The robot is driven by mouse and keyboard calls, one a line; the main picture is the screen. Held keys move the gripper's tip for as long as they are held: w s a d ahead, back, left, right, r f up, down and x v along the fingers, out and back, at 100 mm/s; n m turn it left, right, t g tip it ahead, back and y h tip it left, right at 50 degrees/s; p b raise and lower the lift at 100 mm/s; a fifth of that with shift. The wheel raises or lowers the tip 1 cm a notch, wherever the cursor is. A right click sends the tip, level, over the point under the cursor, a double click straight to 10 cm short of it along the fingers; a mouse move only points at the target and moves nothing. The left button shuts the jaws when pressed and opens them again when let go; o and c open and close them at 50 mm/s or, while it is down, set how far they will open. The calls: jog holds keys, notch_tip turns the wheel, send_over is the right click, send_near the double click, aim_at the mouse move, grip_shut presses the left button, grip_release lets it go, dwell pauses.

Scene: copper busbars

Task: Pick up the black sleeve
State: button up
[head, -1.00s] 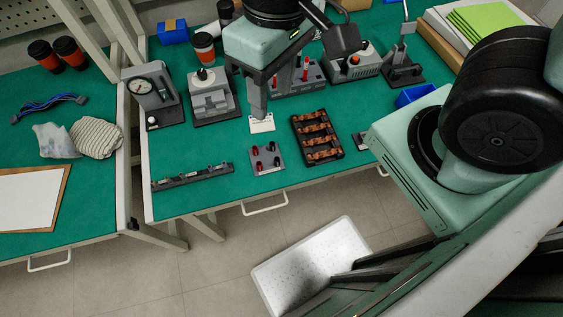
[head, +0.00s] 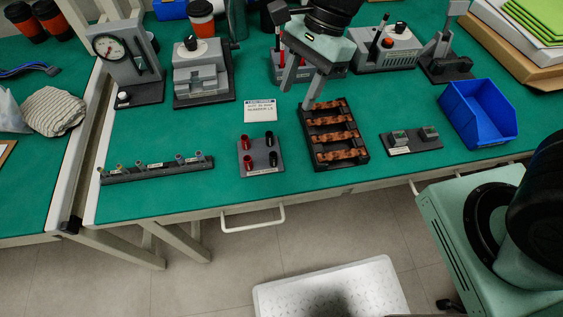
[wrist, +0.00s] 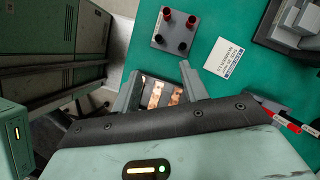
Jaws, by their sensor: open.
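Two black sleeves, a rear one (head: 269,138) and a front one (head: 272,158), stand upright on a small grey holder (head: 259,151) in the head view, right of two red sleeves (head: 245,142). In the wrist view the black sleeves (wrist: 183,47) show at the top, beyond the fingertips. My gripper (head: 297,97) is open and empty, behind and to the right of the holder, by the rear end of the busbar tray. In the wrist view its fingers (wrist: 160,68) are spread, with copper busbars seen between them. Its height above the tray is hard to tell.
The black tray of copper busbars (head: 308,151) stands right of the holder. A white label card (head: 260,111) lies behind the holder. A grey rail with several small posts (head: 156,173) lies left. A blue bin (head: 479,112) stands right. Grey test devices line the back.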

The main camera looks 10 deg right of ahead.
aim_at(269, 167)
jog(key=b+x, duration=0.3)
jog(key=x, duration=1.4)
jog(key=shift+s+a+b, duration=0.15)
jog(key=shift+s+b, duration=0.05)
jog(key=shift+b, duration=0.1)
jog(key=shift+r, duration=0.1)
jog(key=c, duration=0.7)
